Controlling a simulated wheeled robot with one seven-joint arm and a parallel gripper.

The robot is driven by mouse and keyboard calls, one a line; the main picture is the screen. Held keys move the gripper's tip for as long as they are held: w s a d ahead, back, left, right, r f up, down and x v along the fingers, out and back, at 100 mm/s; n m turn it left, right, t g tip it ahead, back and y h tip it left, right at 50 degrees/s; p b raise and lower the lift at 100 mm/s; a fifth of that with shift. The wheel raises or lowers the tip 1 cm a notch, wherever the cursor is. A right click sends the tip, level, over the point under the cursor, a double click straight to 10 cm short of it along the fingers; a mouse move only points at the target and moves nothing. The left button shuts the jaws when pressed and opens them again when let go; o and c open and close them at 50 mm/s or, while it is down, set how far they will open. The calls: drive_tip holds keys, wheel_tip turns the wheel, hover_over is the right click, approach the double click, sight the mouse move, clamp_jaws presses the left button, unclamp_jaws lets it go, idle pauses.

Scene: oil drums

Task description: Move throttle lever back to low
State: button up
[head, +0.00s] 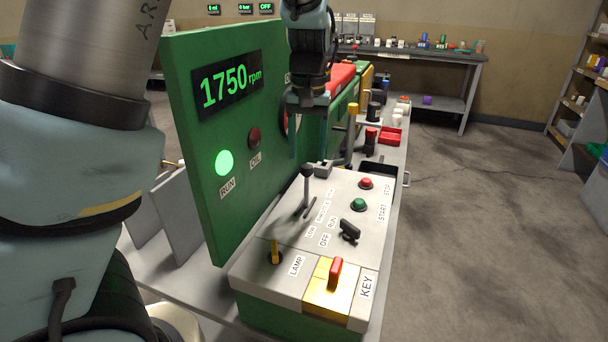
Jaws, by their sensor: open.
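The throttle lever (307,183) is a thin metal rod with a dark round knob, rising from a slot in the light grey top of the control box (283,226). Small labels run beside the slot; the near one seems to read LOW, the others are too small to read surely. I cannot tell the lever's exact setting. My gripper (308,156) points down just above and behind the knob. It is open, with a teal finger on the left and a grey fingertip near the knob on the right. Contact with the knob cannot be made out.
The green panel (216,198) stands close left, with a 1750 rpm display (231,85) and a lit RUN lamp (224,162).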

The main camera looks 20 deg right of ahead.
sight(307, 177)
wheel_tip(307, 177, down, 8)
drive_tip(key=shift+a+f+p, duration=0.1)
drive_tip(key=shift+p, duration=0.5)
clamp_jaws()
idle(1.1)
